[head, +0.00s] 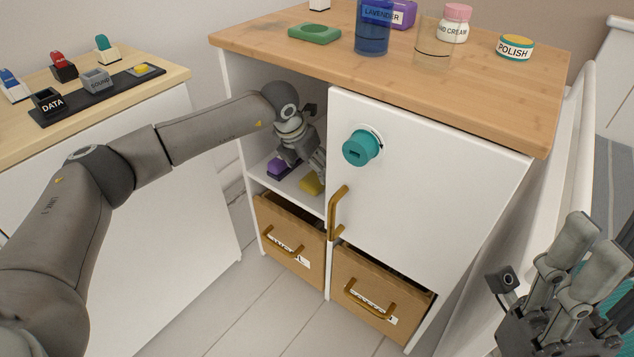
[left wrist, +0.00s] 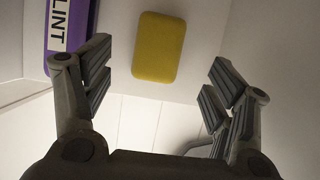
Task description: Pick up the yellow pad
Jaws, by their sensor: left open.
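The yellow pad (head: 311,184) lies on the open shelf of the white cabinet, near the shelf's front edge. In the left wrist view the pad (left wrist: 158,47) is a plain rounded rectangle, fully visible. My left gripper (head: 303,165) reaches into the shelf opening just above the pad. In its wrist view the left gripper (left wrist: 158,80) is open and empty, its fingers apart to either side below the pad's picture position, not touching it. My right gripper (head: 590,245) is at the lower right, away from the cabinet; its jaw opening is unclear.
A purple LINT item (left wrist: 65,40) lies left of the pad on the shelf. The closed white door (head: 430,160) with a teal knob borders the opening on the right. Brown drawers (head: 285,240) sit below, slightly open. Jars and glasses stand on the wooden top (head: 400,75).

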